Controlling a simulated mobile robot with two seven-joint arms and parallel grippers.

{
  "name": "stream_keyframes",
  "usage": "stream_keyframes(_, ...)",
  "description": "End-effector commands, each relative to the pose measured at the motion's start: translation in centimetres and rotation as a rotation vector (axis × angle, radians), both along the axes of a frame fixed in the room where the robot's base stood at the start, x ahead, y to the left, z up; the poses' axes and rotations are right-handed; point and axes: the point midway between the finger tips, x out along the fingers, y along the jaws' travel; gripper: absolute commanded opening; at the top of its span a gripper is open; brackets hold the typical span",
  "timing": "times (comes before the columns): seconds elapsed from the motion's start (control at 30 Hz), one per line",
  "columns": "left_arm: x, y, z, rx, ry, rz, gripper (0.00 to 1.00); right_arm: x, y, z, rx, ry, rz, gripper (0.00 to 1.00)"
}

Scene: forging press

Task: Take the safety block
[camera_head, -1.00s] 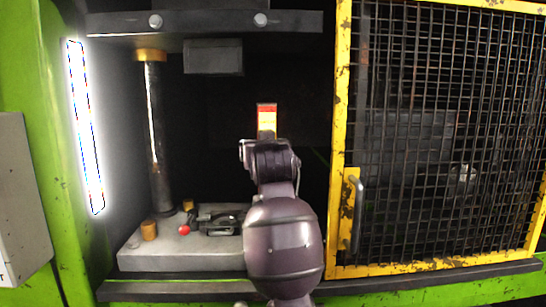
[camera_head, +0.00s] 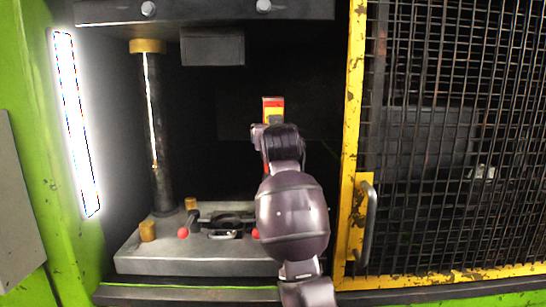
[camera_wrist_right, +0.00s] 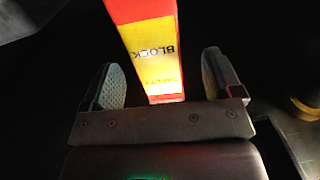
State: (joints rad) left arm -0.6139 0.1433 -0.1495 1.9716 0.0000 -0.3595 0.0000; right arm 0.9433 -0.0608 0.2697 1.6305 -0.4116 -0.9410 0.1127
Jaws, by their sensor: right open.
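The safety block (camera_head: 273,104) is an upright red and yellow post inside the press opening, seen in the head view behind my right gripper (camera_head: 275,131). Its lower part is mostly hidden by my arm. In the right wrist view the safety block (camera_wrist_right: 150,45) shows lettering and stands between the two spread fingers of my right gripper (camera_wrist_right: 165,80). Dark gaps show on both sides, so the fingers are open around it and not closed on it. My left gripper is not in view.
The lower die bed (camera_head: 170,262) carries a dark die with red-knobbed handles (camera_head: 222,222) left of my arm. A guide column (camera_head: 157,135) stands at the left. The upper ram plate (camera_head: 210,17) hangs overhead. A yellow-framed mesh guard (camera_head: 356,130) stands close on the right.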

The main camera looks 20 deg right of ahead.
Motion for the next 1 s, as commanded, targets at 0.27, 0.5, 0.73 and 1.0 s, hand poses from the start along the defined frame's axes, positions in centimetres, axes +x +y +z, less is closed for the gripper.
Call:
stream_keyframes(0.27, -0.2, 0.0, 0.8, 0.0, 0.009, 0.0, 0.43, 2.7, -1.0, 0.1, 0.0, 0.003, -0.001, 0.85)
stream_keyframes(0.5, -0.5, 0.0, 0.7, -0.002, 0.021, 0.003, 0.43, 4.7, -1.5, 0.0, 0.0, 0.002, 0.0, 0.85)
stream_keyframes(0.73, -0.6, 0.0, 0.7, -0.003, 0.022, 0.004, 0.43, 5.0, -1.5, -0.1, 0.001, 0.0, 0.0, 0.85)
stream_keyframes(1.0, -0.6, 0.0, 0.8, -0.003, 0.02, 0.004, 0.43, 5.0, -1.5, -0.1, 0.001, 0.0, 0.0, 0.56)
